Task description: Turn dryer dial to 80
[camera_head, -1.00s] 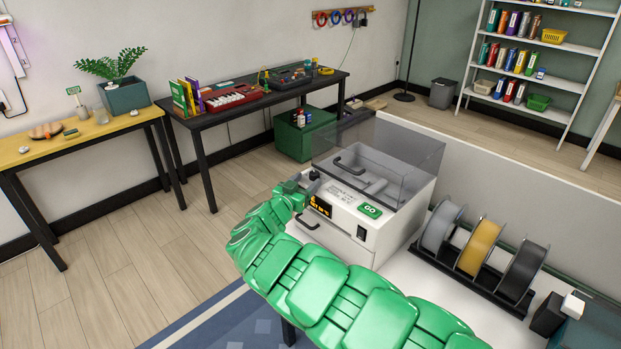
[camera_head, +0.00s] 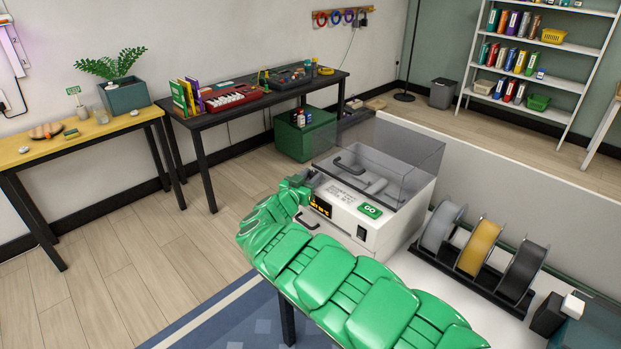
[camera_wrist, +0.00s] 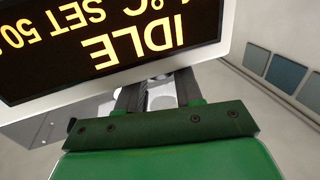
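The dryer (camera_head: 401,224) is a white box with a clear, smoky lid, standing on the white worktop. Its dark display (camera_head: 320,206) has amber text; in the wrist view the display (camera_wrist: 100,45) is upside down and reads IDLE and SET 50. My gripper (camera_head: 303,184) is at the dryer's front left corner, beside the display. In the wrist view my gripper (camera_wrist: 158,88) has its two dark fingers a little apart, with grey shapes between them. I cannot tell whether those are the dial, or whether the fingers touch it. The dial is not clearly visible in the head view.
A green GO button (camera_head: 370,211) and a black switch (camera_head: 361,233) are on the dryer's top and front. A rack of grey, yellow and black spools (camera_head: 479,247) stands on the worktop to the right. Open floor (camera_head: 110,270) lies to the left.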

